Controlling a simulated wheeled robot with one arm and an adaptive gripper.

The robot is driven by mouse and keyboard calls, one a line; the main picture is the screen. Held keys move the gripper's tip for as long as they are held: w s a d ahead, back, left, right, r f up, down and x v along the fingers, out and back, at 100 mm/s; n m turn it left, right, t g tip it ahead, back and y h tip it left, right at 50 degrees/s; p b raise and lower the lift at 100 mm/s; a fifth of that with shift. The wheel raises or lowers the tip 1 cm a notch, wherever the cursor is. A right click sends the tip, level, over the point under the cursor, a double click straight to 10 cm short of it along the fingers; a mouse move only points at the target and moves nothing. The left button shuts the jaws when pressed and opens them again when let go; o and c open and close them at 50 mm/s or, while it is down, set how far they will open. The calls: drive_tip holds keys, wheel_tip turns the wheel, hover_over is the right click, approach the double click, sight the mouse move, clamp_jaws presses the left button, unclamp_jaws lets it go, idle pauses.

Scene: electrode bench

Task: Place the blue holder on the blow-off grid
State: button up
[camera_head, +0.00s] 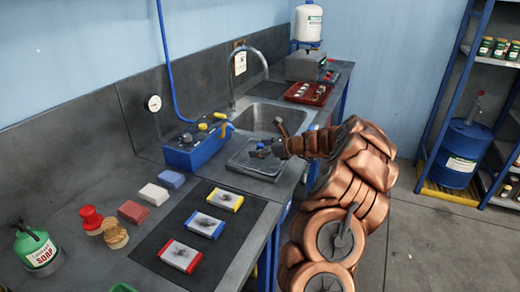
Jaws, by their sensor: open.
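The blow-off grid appears to be the grey square tray (241,165) on the bench in front of the sink. My gripper (262,151) is over it, with its fingers open and low near its surface. A small blue piece (260,146), which looks like the blue holder, shows at the fingertips, over the grid. The fingers partly hide it, and I cannot tell whether it touches the grid.
A blue box (192,153) with yellow knobs stands left of the grid. Three framed pads, yellow (224,199), blue (205,223) and red (180,256), lie on a dark mat (150,246). The sink (262,117) and a red tray (307,94) are behind.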

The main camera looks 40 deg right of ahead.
drive_tip(key=b+v, duration=0.2)
drive_tip(key=v, duration=1)
drive_tip(key=a+r+n+g+y, duration=0.35)
drive_tip(key=a+n, duration=0.35)
drive_tip(key=a, duration=1)
drive_tip(key=s+a+n+g, duration=0.3)
drive_tip(key=s+a+n, duration=0.2)
drive_tip(key=a, duration=0.4)
drive_tip(key=s+a+n+g, duration=0.3)
drive_tip(key=s+a+n, duration=0.2)
drive_tip(key=a, duration=0.4)
drive_tip(key=s+a+f+n+g+h, duration=0.2)
drive_tip(key=s+a+n, duration=0.15)
drive_tip(key=s, duration=0.35)
drive_tip(key=s+a+f+n+g+h, duration=0.1)
drive_tip(key=s+a+n+g+h, duration=0.2)
drive_tip(key=s, duration=0.4)
drive_tip(key=s+d+f+n+h, duration=0.1)
drive_tip(key=s+d+n+h, duration=0.1)
drive_tip(key=s+n, duration=0.2)
drive_tip(key=s+d+f+n+h, duration=0.2)
drive_tip(key=s+d+n, duration=0.1)
drive_tip(key=s, duration=0.6)
drive_tip(key=shift+s+n, duration=0.2)
drive_tip(key=shift+n, duration=0.15)
